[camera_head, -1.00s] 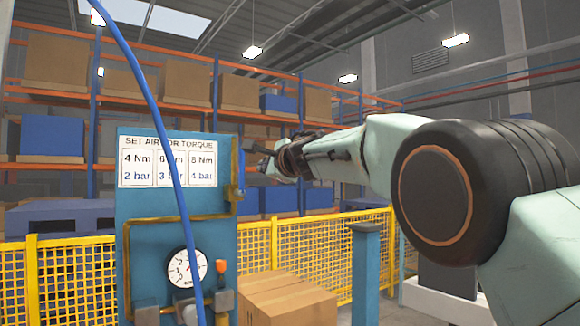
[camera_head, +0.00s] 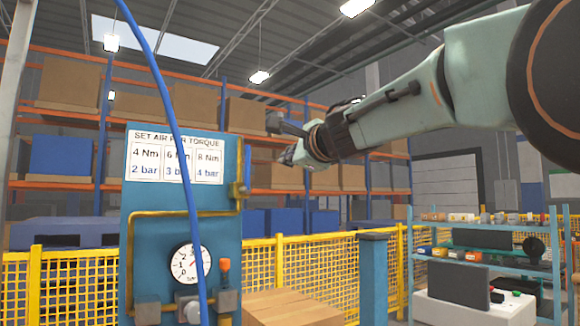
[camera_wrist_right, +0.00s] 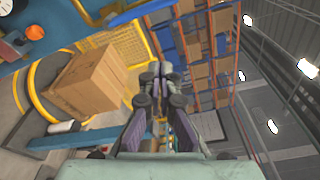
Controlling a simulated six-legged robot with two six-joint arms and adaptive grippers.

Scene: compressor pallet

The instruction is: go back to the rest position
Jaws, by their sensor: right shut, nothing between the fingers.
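My right gripper (camera_head: 280,140) is raised at the right of the blue panel in the head view, with its arm coming in from the upper right. Its fingers also show in the right wrist view (camera_wrist_right: 160,75), closed together with nothing between them. My left gripper is in neither view.
The blue panel (camera_head: 133,230) carries a torque sign (camera_head: 175,157), a gauge (camera_head: 190,263) and an orange-tipped valve (camera_head: 223,275). A blue hose (camera_head: 172,130) hangs before it. A cardboard box (camera_head: 290,308), a blue post (camera_head: 373,280), yellow fencing (camera_head: 75,285) and shelves (camera_head: 490,237) stand around.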

